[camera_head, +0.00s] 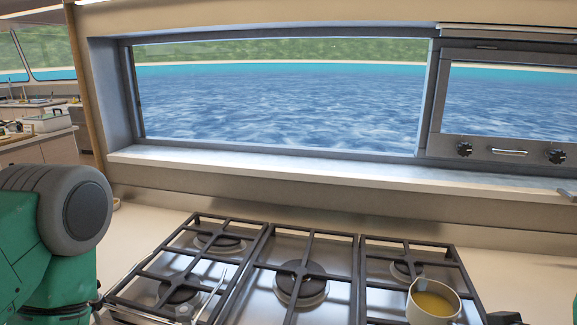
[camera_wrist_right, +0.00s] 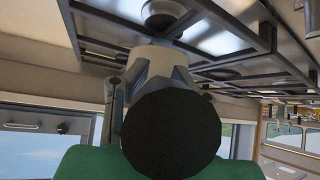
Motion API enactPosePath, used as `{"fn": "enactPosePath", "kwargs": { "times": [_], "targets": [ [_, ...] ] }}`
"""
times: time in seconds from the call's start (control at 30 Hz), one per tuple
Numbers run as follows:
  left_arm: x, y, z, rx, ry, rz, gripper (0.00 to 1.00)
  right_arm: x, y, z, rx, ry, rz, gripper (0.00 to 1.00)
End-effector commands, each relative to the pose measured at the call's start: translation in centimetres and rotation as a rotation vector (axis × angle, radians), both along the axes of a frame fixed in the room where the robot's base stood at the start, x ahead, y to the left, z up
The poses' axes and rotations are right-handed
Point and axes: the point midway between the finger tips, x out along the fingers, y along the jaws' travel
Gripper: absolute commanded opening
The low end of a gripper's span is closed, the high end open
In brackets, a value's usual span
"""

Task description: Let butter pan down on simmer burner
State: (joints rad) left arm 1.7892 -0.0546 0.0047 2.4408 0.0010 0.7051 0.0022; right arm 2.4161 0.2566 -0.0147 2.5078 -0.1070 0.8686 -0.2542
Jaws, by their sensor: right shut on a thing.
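The butter pan (camera_head: 434,300) is small and cream-coloured, with yellow melted butter in it. In the head view it is upright over the front right part of the hob; the burner under it is hidden, and I cannot tell whether it touches the grate. My right gripper (camera_wrist_right: 155,78) is shut on the pan, which shows as a pale shape in the wrist view (camera_wrist_right: 152,57); a dark round part of my arm hides much of the grip. In the head view only a dark piece shows beside the pan at the bottom edge. My left gripper is not clearly visible.
The hob's black grates (camera_head: 303,262) stand over several burners, including a centre one (camera_head: 301,284) and a back right one (camera_head: 407,268). A thin silvery utensil (camera_head: 213,291) lies at the front left. A window sill (camera_head: 300,178) runs behind; counter at left is clear.

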Motion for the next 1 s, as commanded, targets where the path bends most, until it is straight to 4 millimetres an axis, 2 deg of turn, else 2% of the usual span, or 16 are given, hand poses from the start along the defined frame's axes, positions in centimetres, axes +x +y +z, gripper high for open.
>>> {"fn": "enactPosePath", "kwargs": {
  "times": [1.0],
  "targets": [
    [0.0,0.0,-0.8,0.0,0.0,0.0,1.0,0.1,0.0,-1.1,0.0,-0.003,0.001,0.0]
  ]
}}
